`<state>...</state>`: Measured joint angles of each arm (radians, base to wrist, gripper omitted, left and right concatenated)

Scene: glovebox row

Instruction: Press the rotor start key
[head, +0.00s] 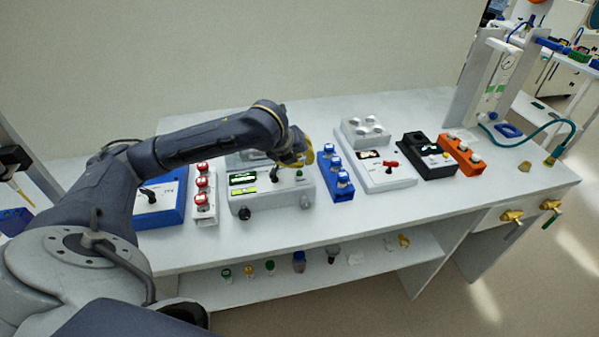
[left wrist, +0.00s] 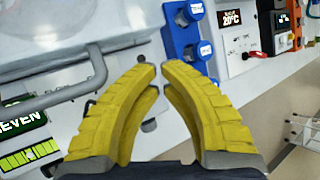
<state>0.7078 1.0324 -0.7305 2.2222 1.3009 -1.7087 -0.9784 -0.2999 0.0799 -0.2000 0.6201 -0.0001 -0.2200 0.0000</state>
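The grey-white instrument (head: 270,200) at the middle of the bench has lit green displays, a black lever, and dark and grey knobs on its front. A small green part (head: 299,174) shows at its right side. I cannot tell which part is the rotor start key. My left gripper (head: 307,155) hangs over the instrument's right rear, its yellow fingers partly hidden by the wrist. In the left wrist view the fingertips (left wrist: 159,68) are nearly together with nothing held. A display (left wrist: 22,122) shows at left, and a small grey round part (left wrist: 149,125) shows between the fingers.
A blue rack (head: 338,185) with blue-capped vials stands close right of the instrument. A rack of red-capped vials (head: 204,200) stands left. A white device (head: 378,178), a black device (head: 428,160) and an orange rack (head: 462,157) are farther right. The bench's front strip is clear.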

